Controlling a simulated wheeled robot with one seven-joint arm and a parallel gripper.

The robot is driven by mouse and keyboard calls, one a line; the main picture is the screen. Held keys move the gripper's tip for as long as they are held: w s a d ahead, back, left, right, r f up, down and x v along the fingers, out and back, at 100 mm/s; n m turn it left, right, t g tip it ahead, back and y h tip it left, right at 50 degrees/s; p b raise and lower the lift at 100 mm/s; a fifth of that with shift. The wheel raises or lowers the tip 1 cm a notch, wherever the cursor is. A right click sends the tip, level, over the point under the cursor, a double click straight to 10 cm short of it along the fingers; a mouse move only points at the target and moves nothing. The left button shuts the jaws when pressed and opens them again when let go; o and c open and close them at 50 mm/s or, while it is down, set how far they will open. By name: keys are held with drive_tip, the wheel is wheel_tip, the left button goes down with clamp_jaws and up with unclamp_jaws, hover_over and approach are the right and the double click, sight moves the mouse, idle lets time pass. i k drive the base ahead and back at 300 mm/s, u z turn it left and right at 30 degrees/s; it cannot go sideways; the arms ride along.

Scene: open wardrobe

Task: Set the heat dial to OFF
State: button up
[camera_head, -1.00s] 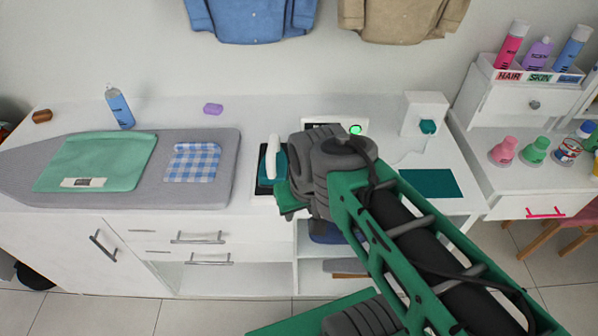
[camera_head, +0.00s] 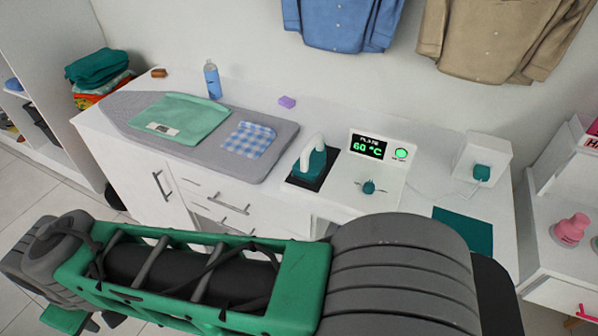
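The iron station (camera_head: 395,170) stands on the white counter. Its screen (camera_head: 368,146) reads 60 °C under a small word that is hard to read, and a round green light (camera_head: 401,153) glows beside it. A teal dial (camera_head: 369,187) sits below the screen, with small marks around it too fine to read. A teal and white iron (camera_head: 312,158) stands on the dark plate left of the screen. My arm crosses the bottom of the view in front of the counter; my gripper's fingers are not in view.
A white box with a teal piece (camera_head: 481,172) and a teal mat (camera_head: 462,228) are to the right. The ironing board (camera_head: 208,147) holds a green cloth (camera_head: 178,118) and a checked cloth (camera_head: 248,140). A blue bottle (camera_head: 212,80) stands behind. Shirts hang above.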

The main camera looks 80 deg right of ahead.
sight(369, 188)
drive_tip(key=u, duration=0.75)
drive_tip(key=k, duration=0.6)
drive_tip(key=z, duration=1.5)
drive_tip(key=i, duration=0.5)
